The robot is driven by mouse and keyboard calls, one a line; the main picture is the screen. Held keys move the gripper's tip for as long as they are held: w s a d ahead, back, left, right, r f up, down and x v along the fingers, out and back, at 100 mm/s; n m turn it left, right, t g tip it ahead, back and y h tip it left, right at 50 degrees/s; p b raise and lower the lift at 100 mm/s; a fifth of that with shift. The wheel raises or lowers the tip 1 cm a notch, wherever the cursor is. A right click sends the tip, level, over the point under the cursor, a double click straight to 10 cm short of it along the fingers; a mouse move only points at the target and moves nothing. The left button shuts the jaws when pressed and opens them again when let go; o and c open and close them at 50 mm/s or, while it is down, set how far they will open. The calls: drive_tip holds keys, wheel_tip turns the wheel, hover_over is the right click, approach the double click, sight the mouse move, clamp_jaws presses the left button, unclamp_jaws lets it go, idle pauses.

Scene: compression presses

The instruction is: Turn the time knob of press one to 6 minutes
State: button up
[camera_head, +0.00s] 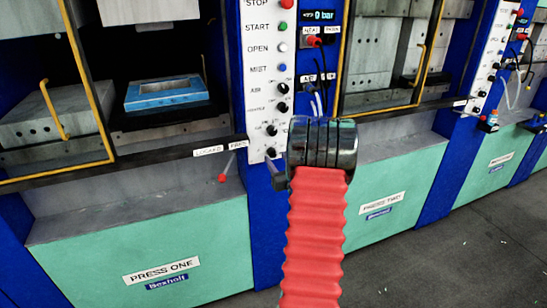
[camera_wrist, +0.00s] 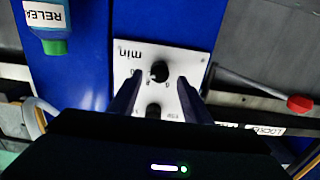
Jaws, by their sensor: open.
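The time knob (camera_wrist: 159,71) is a round black knob with a white mark, on the white panel by the upside-down word "min". The mark points toward the lower left in the wrist view. In the head view the knob (camera_head: 271,152) is the lowest on press one's (camera_head: 162,271) control panel, partly near my finger. My gripper (camera_wrist: 158,84) is open, its two dark fingers on either side of the knob with visible gaps. I cannot tell how deep the fingertips reach. In the head view my gripper (camera_head: 274,172) is at the panel's lower end, mostly hidden by my wrist.
Another black knob (camera_wrist: 153,111) lies close by on the same panel. A red-tipped lever (camera_head: 224,168) by a "LOCKED / FREE" label stands left of my gripper. A green-blue bottle (camera_wrist: 48,32) shows at the wrist view's upper left. Press two (camera_head: 383,203) is to the right.

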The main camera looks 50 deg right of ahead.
sight(273, 154)
drive_tip(key=shift+x, duration=1.65)
drive_tip(key=shift+c, duration=0.2)
drive_tip(key=shift+w+a, duration=0.1)
drive_tip(key=shift+a, duration=0.05)
drive_tip(key=c, duration=1)
